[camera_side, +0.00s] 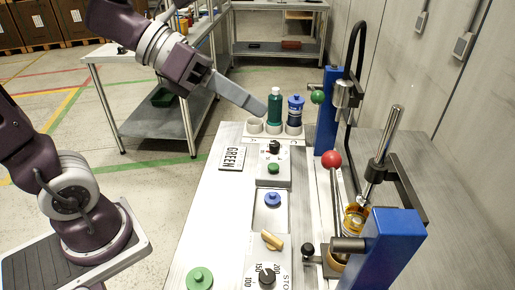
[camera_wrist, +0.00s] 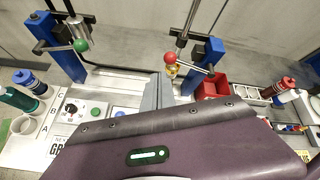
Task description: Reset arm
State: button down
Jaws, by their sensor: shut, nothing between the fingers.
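My gripper (camera_side: 262,110) is shut and empty in the side view. Its fingers reach down and to the right, and their tips appear close to the white bottle rack (camera_side: 257,141). I cannot tell the exact gap. In the wrist view the shut fingers (camera_wrist: 158,92) stand up at the middle, with bare bench beyond. The purple arm body hides the lower part of that view.
A green bottle (camera_side: 274,107) and a blue bottle (camera_side: 295,112) stand in the rack. Blue posts (camera_side: 328,110) with levers, a green ball (camera_side: 317,97) and a red ball (camera_side: 331,159) rise at right. A control panel (camera_side: 268,253) lies nearer. A red bin (camera_wrist: 212,87) shows in the wrist view.

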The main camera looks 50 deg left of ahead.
jog(key=w+a+r+n+t+y, duration=0.5)
jog(key=a+r+n+t+y, duration=0.15)
jog(key=n, duration=0.85)
jog(key=s+a+f+n+y, duration=0.1)
jog(key=s+a+n+y, duration=0.3)
jog(key=n, duration=0.6)
jog(key=s+d+f+n+g+h, duration=0.1)
jog(key=s+d+f+n+g, duration=0.1)
jog(key=s+f+n+g, duration=0.2)
jog(key=s+d+f+n+g+h, duration=0.1)
jog(key=s+f+n+g, duration=0.3)
jog(key=s+n, duration=0.6)
notch_tip(320, 180, down, 2)
jog(key=shift+s+d+f+n+g, duration=0.15)
jog(key=shift+d+n+g, duration=0.3)
jog(key=shift+n, duration=0.45)
